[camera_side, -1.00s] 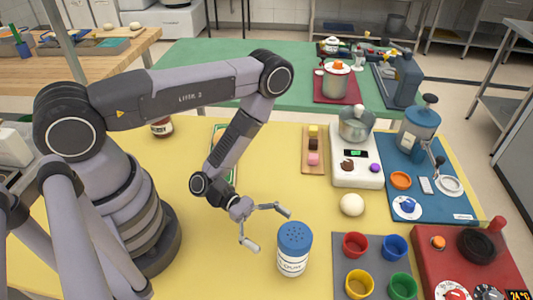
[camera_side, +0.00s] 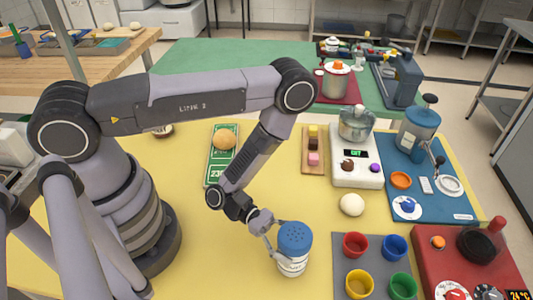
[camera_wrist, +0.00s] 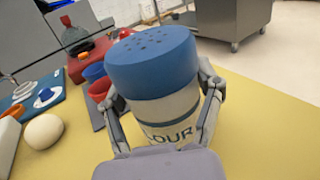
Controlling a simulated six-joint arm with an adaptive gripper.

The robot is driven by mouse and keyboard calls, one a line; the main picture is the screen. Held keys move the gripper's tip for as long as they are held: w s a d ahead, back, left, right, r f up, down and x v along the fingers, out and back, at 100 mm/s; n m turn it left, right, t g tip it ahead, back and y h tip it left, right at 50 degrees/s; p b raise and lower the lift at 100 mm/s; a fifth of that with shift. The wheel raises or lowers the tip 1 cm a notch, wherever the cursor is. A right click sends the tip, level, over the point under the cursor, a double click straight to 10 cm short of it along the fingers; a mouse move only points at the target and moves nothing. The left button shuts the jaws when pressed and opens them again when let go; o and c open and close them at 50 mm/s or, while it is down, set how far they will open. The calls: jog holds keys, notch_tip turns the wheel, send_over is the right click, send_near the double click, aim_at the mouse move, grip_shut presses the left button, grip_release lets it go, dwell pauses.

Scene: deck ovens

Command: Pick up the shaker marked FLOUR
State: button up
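The shaker (camera_side: 293,254) has a blue lid with holes and a white body, and stands upright on the yellow table. In the wrist view the shaker (camera_wrist: 155,85) fills the middle, with the letters "LOUR" readable on its label. My gripper (camera_side: 284,250) is at the shaker's left side in the side view, fingers reaching around the body below the lid. In the wrist view my gripper (camera_wrist: 160,105) has one finger on each side of the shaker. The fingers lie very close to it; whether they press on it I cannot tell.
A grey tray (camera_side: 375,270) with coloured cups lies just right of the shaker. A dough ball (camera_side: 352,204) is behind it. A red panel (camera_side: 470,265) with a pan is farther right. A bun lies on a green card (camera_side: 217,170) behind my arm. Table left of the shaker is clear.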

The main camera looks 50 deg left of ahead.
jog(key=c, duration=0.6)
jog(key=shift+r, duration=0.1)
